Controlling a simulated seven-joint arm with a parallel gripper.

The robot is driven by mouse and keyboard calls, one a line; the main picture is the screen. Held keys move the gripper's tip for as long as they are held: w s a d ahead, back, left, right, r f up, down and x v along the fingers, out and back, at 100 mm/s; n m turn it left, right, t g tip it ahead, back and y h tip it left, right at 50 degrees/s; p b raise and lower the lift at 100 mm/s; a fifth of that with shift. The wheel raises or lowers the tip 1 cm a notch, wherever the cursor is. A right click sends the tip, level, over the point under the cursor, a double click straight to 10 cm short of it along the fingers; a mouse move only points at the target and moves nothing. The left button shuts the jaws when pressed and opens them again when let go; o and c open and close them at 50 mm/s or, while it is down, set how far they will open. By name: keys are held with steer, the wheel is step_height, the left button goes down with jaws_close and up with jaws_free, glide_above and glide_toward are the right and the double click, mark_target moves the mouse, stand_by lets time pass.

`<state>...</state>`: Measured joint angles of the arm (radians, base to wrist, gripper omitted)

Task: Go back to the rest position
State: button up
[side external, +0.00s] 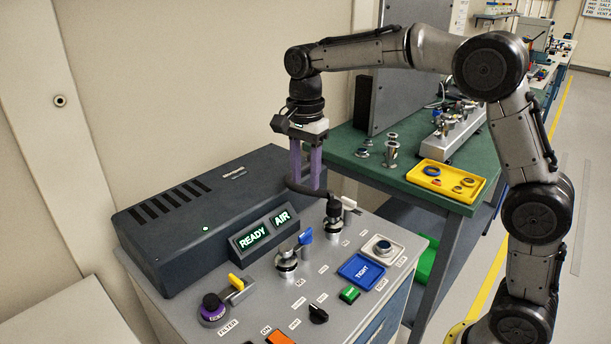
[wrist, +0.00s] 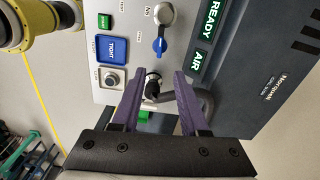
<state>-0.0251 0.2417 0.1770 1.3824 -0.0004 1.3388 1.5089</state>
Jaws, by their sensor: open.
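My gripper (side external: 306,186) has purple fingers and points down over the back right part of the grey console (side external: 254,295). In the side view its fingertips are close to a black hose that curves to a black fitting (side external: 334,208). In the wrist view the two purple fingers (wrist: 156,74) are spread apart, with the hose and the fitting (wrist: 152,88) showing between and beyond them. I see nothing held. Whether a finger touches the hose I cannot tell.
A dark box (side external: 200,215) with lit READY and AIR signs stands behind the console controls. Blue-handled (side external: 305,237) and yellow-handled (side external: 236,282) valves rise from the panel. A green bench (side external: 390,172) holds a yellow tray (side external: 446,181) and metal fittings. Above the console is free room.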

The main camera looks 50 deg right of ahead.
steer(key=s+r+n+t, duration=0.2)
steer(key=s+r, duration=0.3)
steer(key=s, duration=0.3)
steer(key=s+r+n+t, duration=0.2)
steer(key=s+r, duration=0.2)
steer(key=s, duration=0.4)
steer(key=s+d+f+n+t, duration=0.1)
steer(key=s+f+n, duration=0.8)
steer(key=s+n, duration=0.2)
steer(key=shift+f+n+t, duration=0.3)
steer(key=shift+n, duration=0.7)
